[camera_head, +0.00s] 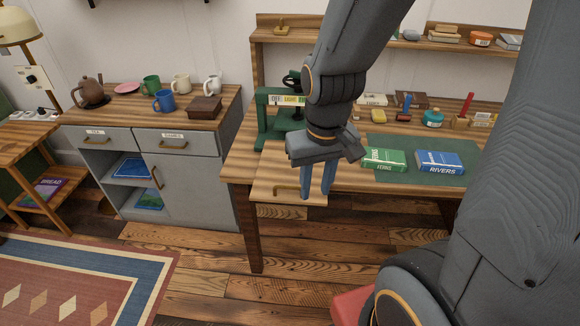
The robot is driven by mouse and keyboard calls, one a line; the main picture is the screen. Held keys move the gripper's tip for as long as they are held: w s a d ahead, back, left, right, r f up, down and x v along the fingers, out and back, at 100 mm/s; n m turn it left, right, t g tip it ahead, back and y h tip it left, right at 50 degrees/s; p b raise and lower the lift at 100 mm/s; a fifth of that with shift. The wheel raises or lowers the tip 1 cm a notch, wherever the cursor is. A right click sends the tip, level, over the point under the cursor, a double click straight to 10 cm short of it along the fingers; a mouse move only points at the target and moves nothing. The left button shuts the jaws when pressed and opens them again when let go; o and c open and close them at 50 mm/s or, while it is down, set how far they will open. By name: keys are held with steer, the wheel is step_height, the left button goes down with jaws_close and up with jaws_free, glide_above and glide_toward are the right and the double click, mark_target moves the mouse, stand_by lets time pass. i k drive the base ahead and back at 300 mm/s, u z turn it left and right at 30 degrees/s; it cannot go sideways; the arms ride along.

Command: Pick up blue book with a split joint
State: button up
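A blue book labelled RIVERS (440,161) lies flat on a dark green mat (447,180) on the wooden desk, right of centre. I cannot make out a split joint on it at this size. A green book labelled FERNS (384,159) lies on the same mat, just left of it. My gripper (317,188) points down at the desk's front left, over a pale wooden drawer (270,180) with a brass handle. Its two fingers are apart with nothing visible between them. It is left of both books and touches neither.
A green press (262,125) stands left of my gripper, partly behind my arm. Small tools, a teal pot (433,118) and blocks line the desk's back.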

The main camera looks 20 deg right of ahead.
mark_target(427, 161)
steer(key=z, duration=1.85)
steer(key=i, duration=1)
steer(key=z, duration=0.55)
